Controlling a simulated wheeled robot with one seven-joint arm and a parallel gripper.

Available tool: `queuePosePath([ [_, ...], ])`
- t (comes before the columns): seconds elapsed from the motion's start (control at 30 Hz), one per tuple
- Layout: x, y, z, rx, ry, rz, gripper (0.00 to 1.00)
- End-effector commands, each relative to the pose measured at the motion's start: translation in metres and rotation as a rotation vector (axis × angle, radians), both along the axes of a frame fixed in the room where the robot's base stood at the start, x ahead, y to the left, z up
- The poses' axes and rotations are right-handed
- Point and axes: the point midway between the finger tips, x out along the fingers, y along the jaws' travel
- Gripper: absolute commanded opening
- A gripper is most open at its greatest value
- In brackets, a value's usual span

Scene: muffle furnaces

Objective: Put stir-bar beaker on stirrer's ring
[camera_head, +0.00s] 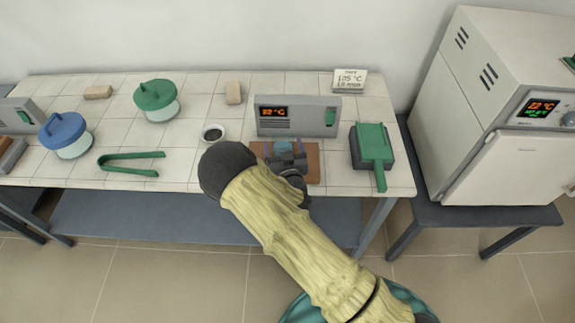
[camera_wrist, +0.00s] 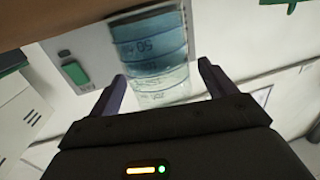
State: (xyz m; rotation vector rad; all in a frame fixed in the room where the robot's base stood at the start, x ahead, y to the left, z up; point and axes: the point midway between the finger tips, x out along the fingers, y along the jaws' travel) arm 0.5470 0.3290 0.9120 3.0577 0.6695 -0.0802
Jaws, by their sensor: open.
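A clear graduated beaker (camera_wrist: 150,55) with blue liquid fills the upper middle of the wrist view. In the head view only a bluish part of it (camera_head: 283,147) shows above my gripper (camera_head: 287,166). My gripper's dark fingers (camera_wrist: 163,87) are open and stand on either side of the beaker's lower picture part, with visible gaps. The beaker is by a brown plate (camera_head: 313,165), in front of a grey unit (camera_head: 298,116) with an orange display and green switch. A stir bar and a marked ring cannot be made out.
On the tiled bench (camera_head: 190,175) are a small dark-filled dish (camera_head: 213,133), green tongs (camera_head: 130,160), green-lidded (camera_head: 155,97) and blue-lidded (camera_head: 64,133) jars, and a green-topped block (camera_head: 373,147). Another grey unit (camera_head: 14,115) stands far left. A furnace (camera_head: 510,165) stands right.

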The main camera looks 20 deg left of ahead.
Motion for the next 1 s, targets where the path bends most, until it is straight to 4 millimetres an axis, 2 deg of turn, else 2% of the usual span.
queuePosePath([
  [0.3, -0.053, -0.024, 0.001, -0.001, 0.002, 0.000, 0.83],
  [0.5, -0.077, -0.035, 0.003, 0.000, 0.001, -0.001, 0.83],
  [1.0, -0.082, -0.038, 0.005, 0.000, 0.000, 0.000, 0.83],
])
